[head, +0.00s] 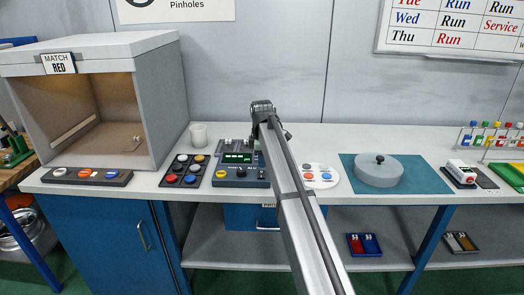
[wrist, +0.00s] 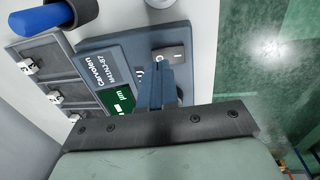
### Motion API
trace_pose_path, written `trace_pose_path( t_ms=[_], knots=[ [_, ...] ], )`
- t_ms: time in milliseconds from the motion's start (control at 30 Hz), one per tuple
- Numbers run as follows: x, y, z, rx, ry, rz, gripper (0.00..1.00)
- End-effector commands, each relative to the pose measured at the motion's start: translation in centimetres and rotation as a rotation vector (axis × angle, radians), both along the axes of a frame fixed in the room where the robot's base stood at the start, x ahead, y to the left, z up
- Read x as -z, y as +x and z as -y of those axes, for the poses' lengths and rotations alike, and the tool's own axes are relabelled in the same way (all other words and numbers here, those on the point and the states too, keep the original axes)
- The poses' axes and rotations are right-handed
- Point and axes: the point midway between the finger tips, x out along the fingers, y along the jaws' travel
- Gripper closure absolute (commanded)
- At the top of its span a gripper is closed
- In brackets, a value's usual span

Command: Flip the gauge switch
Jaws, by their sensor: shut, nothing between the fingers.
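The gauge is a dark blue box with a green display; in the wrist view its labelled face (wrist: 105,60) fills the middle left, and in the head view it (head: 228,181) stands on the bench, partly covered by my arm. The gauge switch is a small grey rocker (wrist: 178,52) with a round mark and a line mark, at the gauge's right end in the wrist view. My gripper (wrist: 160,62) is shut and empty, its blue fingers reaching over the gauge with their tips beside or over the switch. Whether they touch it I cannot tell. In the head view the fingers are hidden.
A grey lidded disc (head: 379,172) sits on a teal mat further right. The bench's front edge is close to the gauge.

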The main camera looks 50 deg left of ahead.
Motion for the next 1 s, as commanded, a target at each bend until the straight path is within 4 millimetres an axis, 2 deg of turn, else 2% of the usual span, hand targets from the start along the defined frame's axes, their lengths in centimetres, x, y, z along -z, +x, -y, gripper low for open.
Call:
trace_pose_path(
  t_ms=[100,300,1000],
  knots=[
    [1.4,0.1,-0.1,0.000,0.000,0.000,1.00],
    [2.5,0.2,-0.2,0.000,0.000,0.000,1.00],
    [3.2,0.4,-0.4,0.000,-0.001,-0.001,1.00]
  ],
)
